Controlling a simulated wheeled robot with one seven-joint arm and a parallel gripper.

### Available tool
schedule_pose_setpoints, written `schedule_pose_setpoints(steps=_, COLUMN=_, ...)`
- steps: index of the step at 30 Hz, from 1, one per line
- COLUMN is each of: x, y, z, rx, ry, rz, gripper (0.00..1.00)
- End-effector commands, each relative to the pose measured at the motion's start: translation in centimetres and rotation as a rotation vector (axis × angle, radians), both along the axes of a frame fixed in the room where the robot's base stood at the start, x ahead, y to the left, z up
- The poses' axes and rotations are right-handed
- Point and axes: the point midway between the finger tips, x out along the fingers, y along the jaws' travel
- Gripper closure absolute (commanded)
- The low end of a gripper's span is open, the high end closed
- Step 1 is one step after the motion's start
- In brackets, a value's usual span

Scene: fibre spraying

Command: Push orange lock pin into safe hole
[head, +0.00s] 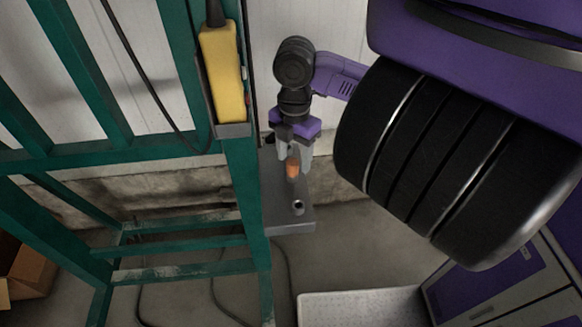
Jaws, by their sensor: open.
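The orange lock pin (292,167) stands on a grey metal plate (274,212) in the middle of the head view. A round hole piece (298,206) with a dark opening is on the same plate, nearer the front edge than the pin. I cannot tell whether it is the safe hole. My gripper (294,158) points down from above at the pin, with its grey fingers apart on either side of the pin's upper part. I cannot tell whether the fingers touch it. The pin's base is hard to make out.
A green metal frame (255,230) stands just left of the plate. A yellow pendant (221,70) sits in a holder on it, with a black cable (150,85) hanging nearby. A cardboard box (30,272) is at the lower left. A pale wall (345,120) is behind.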

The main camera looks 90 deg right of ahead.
Motion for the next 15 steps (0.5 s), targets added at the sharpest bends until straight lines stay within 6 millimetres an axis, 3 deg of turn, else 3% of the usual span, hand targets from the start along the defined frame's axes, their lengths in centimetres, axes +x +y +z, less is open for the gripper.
schedule_pose_setpoints(steps=6, x=0.3, y=-0.1, z=-3.2, rx=0.002, ry=-0.002, rz=-0.001, gripper=0.45)
schedule_pose_setpoints(steps=15, x=0.3, y=-0.2, z=-3.9, rx=0.0, ry=-0.001, rz=-0.001, gripper=0.45)
